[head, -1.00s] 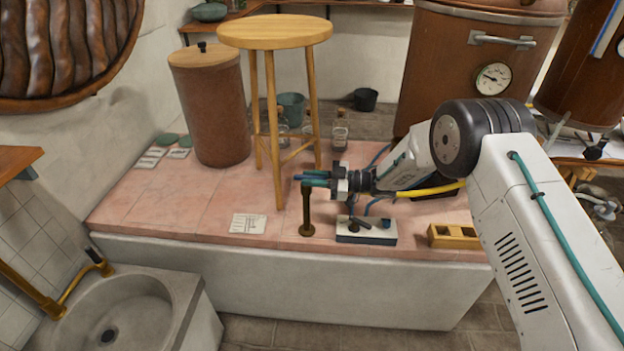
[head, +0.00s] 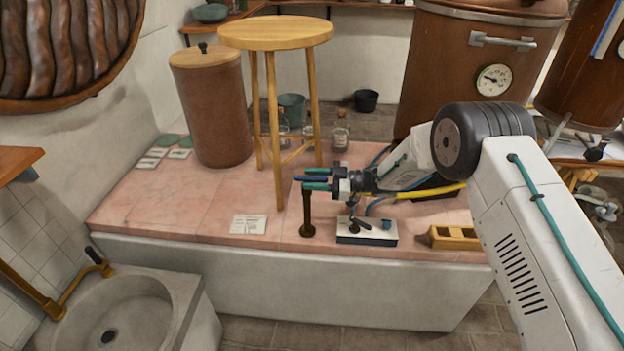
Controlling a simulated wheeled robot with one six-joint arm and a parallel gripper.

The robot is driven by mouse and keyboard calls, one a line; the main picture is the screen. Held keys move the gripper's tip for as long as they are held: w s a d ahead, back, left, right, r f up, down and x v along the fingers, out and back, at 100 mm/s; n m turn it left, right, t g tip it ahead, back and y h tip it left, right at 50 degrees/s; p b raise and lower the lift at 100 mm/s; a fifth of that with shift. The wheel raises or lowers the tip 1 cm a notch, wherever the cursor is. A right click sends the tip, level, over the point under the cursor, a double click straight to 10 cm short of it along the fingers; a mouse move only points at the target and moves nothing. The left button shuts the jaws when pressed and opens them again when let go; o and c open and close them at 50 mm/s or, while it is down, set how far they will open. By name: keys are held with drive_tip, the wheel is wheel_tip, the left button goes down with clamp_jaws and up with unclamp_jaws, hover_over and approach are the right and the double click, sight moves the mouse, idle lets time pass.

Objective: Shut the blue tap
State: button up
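A bronze post (head: 307,215) stands upright on the pink tiled top, left of a small white block. A dark blue bar (head: 299,178), which looks like the blue tap's handle, lies level at the top of the post. My gripper (head: 315,179) reaches in from the right at that height. Its two teal fingers are parted, one above and one below the bar, with thin gaps showing. The bar's right part is between the fingers and partly hidden. How the bar joins the post is too small to tell.
The white block (head: 352,239) with a dark lever and a yellow block (head: 453,238) sit right of the post. A wooden stool (head: 275,32) stands close behind. A white card (head: 248,224) lies left, on clear tiles. Hoses run under my arm.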

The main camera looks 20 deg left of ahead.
drive_tip(key=v, duration=0.7)
drive_tip(key=shift+d, duration=0.2)
drive_tip(key=shift+r, duration=0.1)
